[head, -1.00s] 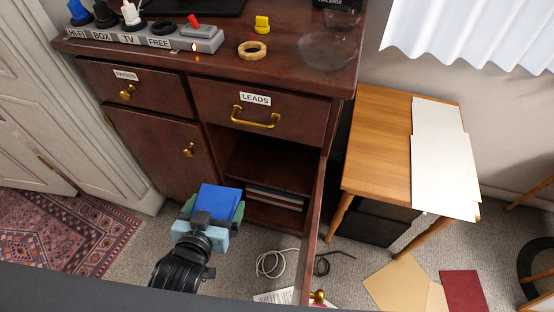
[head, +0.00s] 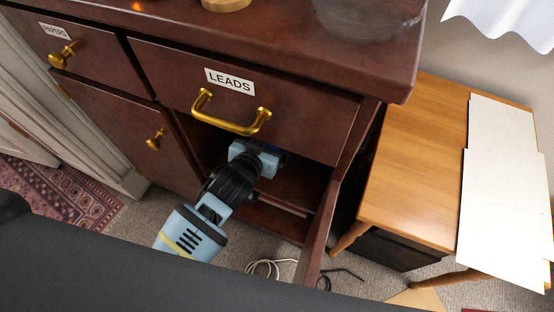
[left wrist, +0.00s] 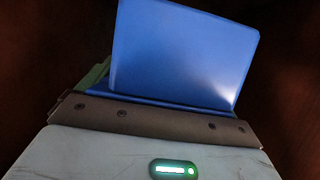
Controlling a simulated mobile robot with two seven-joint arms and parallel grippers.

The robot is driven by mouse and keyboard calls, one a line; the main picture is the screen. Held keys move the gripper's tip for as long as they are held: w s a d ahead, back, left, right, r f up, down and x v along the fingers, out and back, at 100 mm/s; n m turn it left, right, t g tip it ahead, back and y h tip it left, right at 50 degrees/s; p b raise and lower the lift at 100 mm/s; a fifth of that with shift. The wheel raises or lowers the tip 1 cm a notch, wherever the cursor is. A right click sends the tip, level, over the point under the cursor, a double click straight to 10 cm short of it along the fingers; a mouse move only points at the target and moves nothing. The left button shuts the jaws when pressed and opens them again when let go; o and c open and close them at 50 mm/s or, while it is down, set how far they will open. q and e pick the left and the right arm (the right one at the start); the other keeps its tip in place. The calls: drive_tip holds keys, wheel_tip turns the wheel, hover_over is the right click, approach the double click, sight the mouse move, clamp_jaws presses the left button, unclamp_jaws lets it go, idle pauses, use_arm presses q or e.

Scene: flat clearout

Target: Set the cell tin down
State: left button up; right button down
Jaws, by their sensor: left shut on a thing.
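The cell tin (left wrist: 185,55), a blue box, fills the middle of the left wrist view. My left gripper (head: 258,156) is shut on it, and a strip of green shows beside the tin in the wrist view. In the head view the gripper reaches into the open cabinet compartment (head: 285,181) under the LEADS drawer. Only a little of the blue tin shows there, past the gripper. I cannot tell whether the tin touches the shelf. My right gripper is not in view.
The LEADS drawer (head: 300,105) is closed, its brass handle (head: 232,123) just above my arm. The open cabinet door (head: 318,235) stands right of the compartment. A wooden table (head: 415,170) with white sheets (head: 505,190) is at right. A pale cable (head: 268,266) lies on the carpet.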

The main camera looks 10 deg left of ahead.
use_arm(q)
drive_tip(key=shift+w+d+f, duration=0.1)
drive_tip(key=shift+w, duration=0.6)
drive_tip(key=shift+s+f, duration=0.1)
wheel_tip(320, 180, down, 5)
drive_tip(key=shift+f+b, duration=0.1)
drive_tip(key=shift+b, duration=1.05)
drive_tip(key=shift+f, duration=0.4)
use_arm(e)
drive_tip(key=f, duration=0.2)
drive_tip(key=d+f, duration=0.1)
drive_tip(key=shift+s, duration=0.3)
use_arm(q)
drive_tip(key=shift+f, duration=0.1)
wheel_tip(320, 180, down, 3)
drive_tip(key=shift+f+b, duration=0.1)
drive_tip(key=shift+b, duration=0.8)
drive_tip(key=shift+f, duration=0.25)
drive_tip(key=shift+r, duration=0.1)
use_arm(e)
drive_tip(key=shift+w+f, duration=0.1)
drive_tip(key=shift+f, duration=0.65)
